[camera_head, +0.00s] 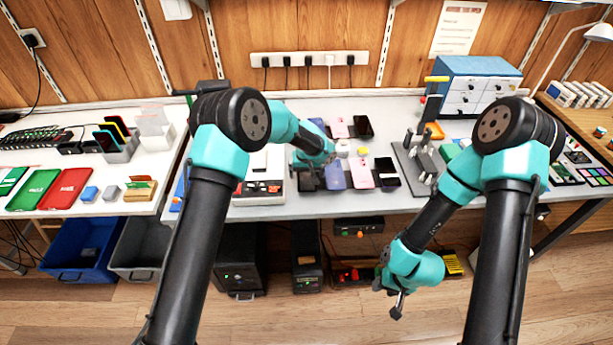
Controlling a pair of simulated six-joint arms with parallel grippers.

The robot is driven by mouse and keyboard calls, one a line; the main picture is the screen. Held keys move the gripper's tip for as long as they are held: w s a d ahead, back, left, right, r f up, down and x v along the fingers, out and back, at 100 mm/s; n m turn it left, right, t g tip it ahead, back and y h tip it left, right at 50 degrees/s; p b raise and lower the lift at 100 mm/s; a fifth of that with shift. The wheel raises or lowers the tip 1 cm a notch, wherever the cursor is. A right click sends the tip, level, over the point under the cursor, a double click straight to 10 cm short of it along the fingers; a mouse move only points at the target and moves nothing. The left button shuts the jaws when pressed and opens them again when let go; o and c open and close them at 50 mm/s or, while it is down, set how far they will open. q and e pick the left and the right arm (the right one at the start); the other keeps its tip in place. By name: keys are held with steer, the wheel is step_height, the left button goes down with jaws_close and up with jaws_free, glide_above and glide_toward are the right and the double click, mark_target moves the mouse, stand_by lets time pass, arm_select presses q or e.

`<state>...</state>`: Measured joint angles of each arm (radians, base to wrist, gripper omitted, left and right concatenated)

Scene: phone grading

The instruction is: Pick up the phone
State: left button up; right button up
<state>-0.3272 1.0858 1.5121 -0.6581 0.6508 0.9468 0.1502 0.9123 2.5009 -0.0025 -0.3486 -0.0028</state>
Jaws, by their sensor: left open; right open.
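Several phones lie in two rows on the grey-white bench. The front row has a blue-purple phone (335,177), a pink phone (361,174) and a black phone (387,172). Behind them lie another pink phone (338,127), another black phone (363,126) and a partly covered purple one (318,124). My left gripper (308,178) is open at the left end of the front row, beside the blue-purple phone; its fingers are small and dark, and I cannot tell whether they touch anything. My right gripper (397,306) is open and empty, pointing down in front of the bench, away from the phones.
A metal stand (415,160) with a lever stands right of the phones. A blue drawer cabinet (474,85) is at the back right. A white device (262,190) sits left of my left gripper. The left table (65,150) holds coloured trays. Blue and grey bins stand below.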

mark_target(307, 174)
arm_select(q)
steer(key=shift+c, duration=0.5)
steer(key=c, duration=0.9)
steer(key=shift+r, duration=0.15)
steer(key=shift+r, duration=0.55)
step_height(307, 174, up, 2)
steer(key=shift+r, duration=0.1)
steer(key=s+r, duration=0.1)
steer(key=s, duration=1.5)
steer(key=shift+d+r, duration=0.2)
